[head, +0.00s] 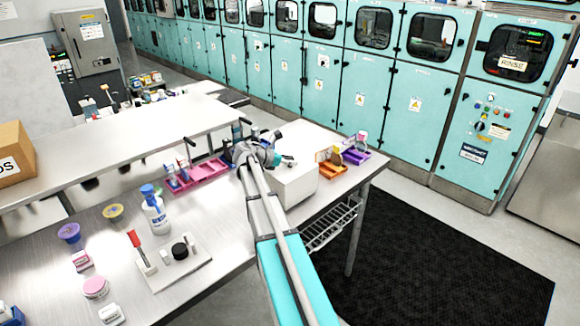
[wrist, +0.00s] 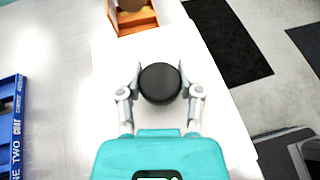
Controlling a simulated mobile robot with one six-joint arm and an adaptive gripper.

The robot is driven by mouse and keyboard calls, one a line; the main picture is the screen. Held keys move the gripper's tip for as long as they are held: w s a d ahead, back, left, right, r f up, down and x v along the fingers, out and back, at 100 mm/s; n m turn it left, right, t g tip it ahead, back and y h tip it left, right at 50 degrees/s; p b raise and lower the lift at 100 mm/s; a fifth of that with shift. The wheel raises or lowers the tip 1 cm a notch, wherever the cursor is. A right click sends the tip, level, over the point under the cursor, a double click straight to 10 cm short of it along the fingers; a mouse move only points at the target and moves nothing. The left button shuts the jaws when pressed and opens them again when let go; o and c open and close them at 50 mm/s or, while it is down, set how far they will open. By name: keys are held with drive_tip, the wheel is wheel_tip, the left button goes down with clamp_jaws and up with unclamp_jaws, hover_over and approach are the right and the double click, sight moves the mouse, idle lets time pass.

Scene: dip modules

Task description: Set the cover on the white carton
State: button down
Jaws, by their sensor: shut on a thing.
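The white carton (head: 290,188) stands near the far right end of the steel table. Its broad white top, which looks like the cover (head: 312,145), lies over or just above it; I cannot tell whether it rests fully on the rim. My gripper (head: 292,163) is over this white top. In the wrist view my gripper (wrist: 160,82) has its two fingers on either side of a round black knob (wrist: 160,83), shut on it. The white surface (wrist: 225,125) spreads around and under the knob. My arm hides part of the carton's left side.
Orange (head: 331,170) and purple (head: 357,156) trays stand right of the carton, a pink tray (head: 205,172) to its left. A spray bottle (head: 155,215) and a white board (head: 172,272) with small items are nearer. A blue holder (wrist: 12,125) shows in the wrist view.

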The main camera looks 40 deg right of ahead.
drive_tip(key=shift+f+b, duration=0.3)
drive_tip(key=shift+f, duration=0.25)
drive_tip(key=shift+c, duration=1.3)
unclamp_jaws()
drive_tip(key=shift+r, duration=0.2)
drive_tip(key=shift+r+p, duration=0.2)
drive_tip(key=shift+p, duration=0.15)
drive_tip(key=p+v, duration=0.4)
drive_tip(key=v, duration=0.8)
